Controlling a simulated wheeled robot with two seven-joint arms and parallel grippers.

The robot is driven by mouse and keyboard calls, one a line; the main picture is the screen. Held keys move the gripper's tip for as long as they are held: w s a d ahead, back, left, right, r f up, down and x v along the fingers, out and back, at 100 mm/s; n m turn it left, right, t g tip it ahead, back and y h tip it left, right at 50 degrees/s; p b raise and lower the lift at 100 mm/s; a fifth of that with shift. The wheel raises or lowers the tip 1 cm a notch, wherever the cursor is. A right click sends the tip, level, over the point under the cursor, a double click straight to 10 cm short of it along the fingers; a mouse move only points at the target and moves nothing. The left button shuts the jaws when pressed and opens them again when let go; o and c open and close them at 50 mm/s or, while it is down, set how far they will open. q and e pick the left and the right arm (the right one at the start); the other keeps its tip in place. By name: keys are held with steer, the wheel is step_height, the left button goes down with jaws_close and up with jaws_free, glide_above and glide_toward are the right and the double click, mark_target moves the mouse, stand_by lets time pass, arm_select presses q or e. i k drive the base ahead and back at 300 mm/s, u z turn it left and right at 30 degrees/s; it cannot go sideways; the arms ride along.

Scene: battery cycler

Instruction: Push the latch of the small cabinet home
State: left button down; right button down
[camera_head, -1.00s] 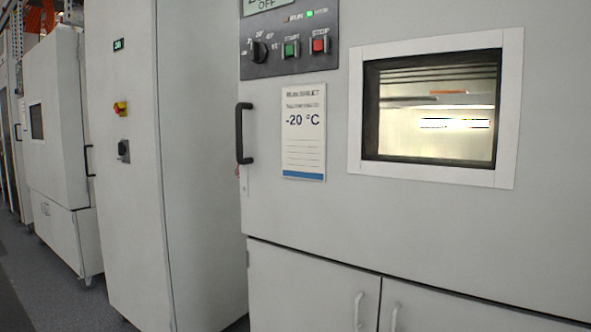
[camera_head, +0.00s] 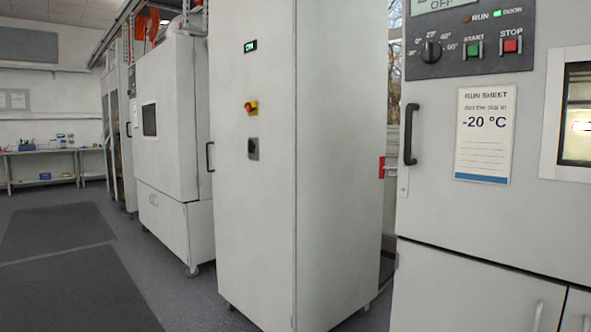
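No small cabinet with a latch can be told for certain in the head view. A tall grey cabinet (camera_head: 345,170) stands in the middle, with a red-and-yellow switch (camera_head: 251,108) and a dark knob (camera_head: 253,148) on its front. A small red part (camera_head: 381,167) shows in the gap to its right; I cannot tell what it is. Neither of my grippers is in view.
A test chamber (camera_head: 430,205) with a black handle (camera_head: 409,134), dial (camera_head: 431,51) and -20 °C run sheet (camera_head: 485,135) stands close at right. Another chamber (camera_head: 168,160) stands further back left. Grey floor with dark mats (camera_head: 55,232) is open at left. Benches (camera_head: 40,152) line the far wall.

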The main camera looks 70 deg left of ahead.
mark_target(382, 167)
steer(key=u, duration=1.75)
steer(key=i, duration=1.85)
steer(key=z, duration=0.5)
